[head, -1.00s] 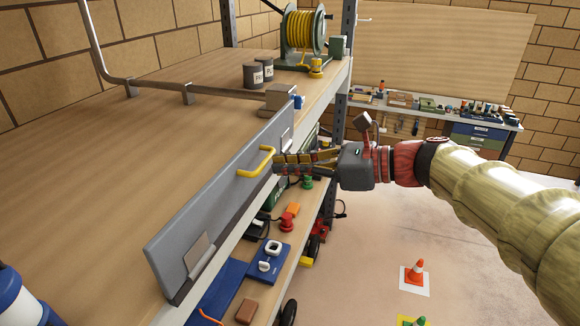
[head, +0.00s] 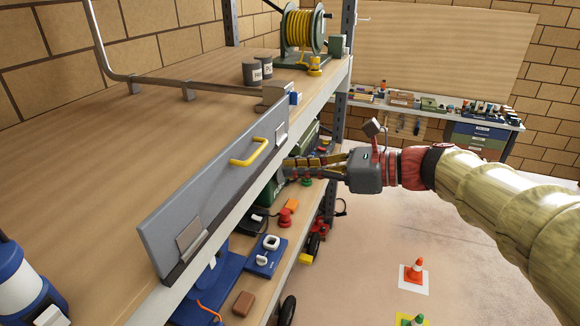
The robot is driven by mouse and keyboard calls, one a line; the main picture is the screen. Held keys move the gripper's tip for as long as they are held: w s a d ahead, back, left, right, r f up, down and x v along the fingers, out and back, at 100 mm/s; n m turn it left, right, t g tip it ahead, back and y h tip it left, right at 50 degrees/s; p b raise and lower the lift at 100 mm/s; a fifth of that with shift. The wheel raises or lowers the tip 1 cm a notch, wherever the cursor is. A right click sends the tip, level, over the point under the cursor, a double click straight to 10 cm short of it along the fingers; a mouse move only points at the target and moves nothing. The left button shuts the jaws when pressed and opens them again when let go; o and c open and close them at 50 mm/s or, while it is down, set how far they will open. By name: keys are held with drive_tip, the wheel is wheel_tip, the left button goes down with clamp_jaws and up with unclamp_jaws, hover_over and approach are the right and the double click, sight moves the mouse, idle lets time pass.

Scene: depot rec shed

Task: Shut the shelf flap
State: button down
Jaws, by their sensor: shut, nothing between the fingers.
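The shelf flap (head: 205,185) is a long grey panel along the front edge of the upper shelf in the head view. It stands steeply above that edge, with its outer face toward me. A yellow handle (head: 250,152) sits on this face, and metal plates show near both ends. My gripper (head: 287,168) is shut and empty. It is on the outer side of the flap, just right of and below the handle. A narrow gap shows between fingertips and flap in the picture; the handle is not held.
Below are a blue case (head: 267,257) and other items. A traffic cone (head: 415,270) stands on the floor.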

drive_tip(key=s+d+r+b, duration=0.1)
drive_tip(key=s+d+r, duration=0.1)
drive_tip(key=d+r, duration=0.4)
drive_tip(key=s+d+f+n+h+b, duration=0.1)
drive_tip(key=d+f+n+h, duration=0.25)
drive_tip(key=f, duration=0.45)
drive_tip(key=s+d+f+n+h+b, duration=0.15)
drive_tip(key=f+n, duration=0.25)
drive_tip(key=f, duration=0.4)
drive_tip(key=s+d+f+n+h+b, duration=0.2)
drive_tip(key=s+f+n+b, duration=0.3)
drive_tip(key=f+b, duration=0.3)
drive_tip(key=s+d+f+n+h+b, duration=0.2)
drive_tip(key=s+f+n+h+b, duration=0.2)
drive_tip(key=f, duration=1.2)
drive_tip(key=s+d+f+n+h+b, duration=0.3)
drive_tip(key=s+f+n+b, duration=0.2)
drive_tip(key=s+f+b, duration=0.3)
drive_tip(key=shift+f+n+b, duration=0.35)
drive_tip(key=shift+f+b, duration=1.9)
drive_tip(key=shift+b, duration=0.2)
